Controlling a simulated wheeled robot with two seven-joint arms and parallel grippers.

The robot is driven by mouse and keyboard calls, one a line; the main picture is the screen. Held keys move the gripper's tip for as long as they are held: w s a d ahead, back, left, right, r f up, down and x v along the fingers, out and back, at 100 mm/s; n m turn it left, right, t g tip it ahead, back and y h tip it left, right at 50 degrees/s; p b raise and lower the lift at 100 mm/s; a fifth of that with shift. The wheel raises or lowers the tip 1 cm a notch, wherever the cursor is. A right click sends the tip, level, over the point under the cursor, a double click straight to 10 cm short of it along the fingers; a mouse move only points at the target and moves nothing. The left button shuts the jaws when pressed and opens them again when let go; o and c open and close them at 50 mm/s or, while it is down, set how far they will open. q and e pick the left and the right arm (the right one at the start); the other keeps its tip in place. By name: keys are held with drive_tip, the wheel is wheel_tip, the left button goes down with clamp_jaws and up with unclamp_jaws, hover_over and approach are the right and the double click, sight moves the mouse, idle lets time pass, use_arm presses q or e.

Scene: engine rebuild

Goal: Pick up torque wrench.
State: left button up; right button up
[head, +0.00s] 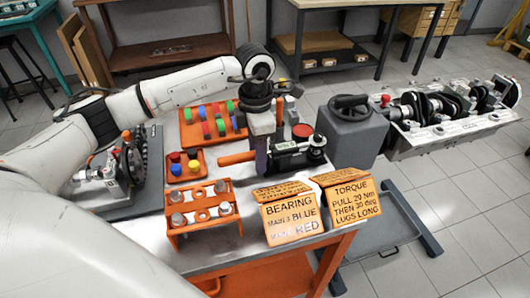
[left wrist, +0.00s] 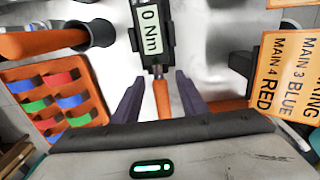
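The torque wrench (head: 290,147) lies on the bench top with its black head to the right and its orange handle (head: 236,159) to the left. In the left wrist view its display (left wrist: 151,30) reads 0 Nm. My left gripper (head: 262,160) points down over the handle. In the left wrist view my left gripper (left wrist: 160,80) has its purple fingers apart, one on each side of the handle, with a visible gap on both sides. Part of the handle is hidden by the gripper. My right gripper is not in view.
An orange tray of coloured bearing shells (head: 190,132) lies behind the wrench. An orange rack (head: 203,216) and orange signs (head: 291,219) stand in front. A grey block with a black ring (head: 349,130) and an engine block (head: 450,130) are to the right.

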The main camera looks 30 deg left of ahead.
use_arm(q)
clamp_jaws()
drive_tip(key=shift+r, duration=0.15)
wheel_tip(320, 180, up, 10)
drive_tip(key=shift+f+b, duration=0.1)
drive_tip(key=shift+b, duration=0.3)
drive_tip(key=c, duration=0.8)
unclamp_jaws()
clamp_jaws()
